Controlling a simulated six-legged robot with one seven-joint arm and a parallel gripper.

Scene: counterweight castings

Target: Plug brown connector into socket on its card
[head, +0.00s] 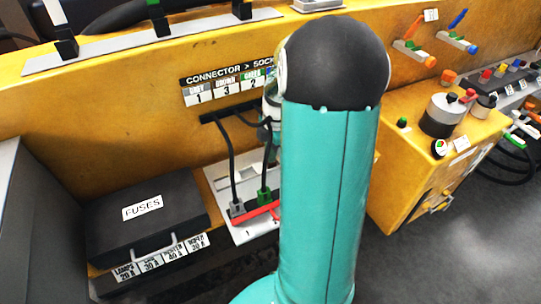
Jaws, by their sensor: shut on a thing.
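The sign (227,85) on the yellow wall reads "CONNECTOR > SOCK…", with its right end hidden; it pairs grey with 1, brown with 3 and green with a 2. Below it stands a white socket card (244,236), its right part hidden by my arm. A grey connector (237,208) on a black cable sits at the card above the printed 1. A green connector (264,195) sits to its right. I cannot tell how deep either is seated. The brown connector and socket 3 do not show. My gripper's fingers are hidden behind my teal arm.
A black fuse box (146,216) stands left of the card, with labels along its front. A red bar (250,215) crosses the card. Black cables hang from a dark strip (226,112) above. A yellow cabinet (405,176) juts out at right. Grey floor lies in front.

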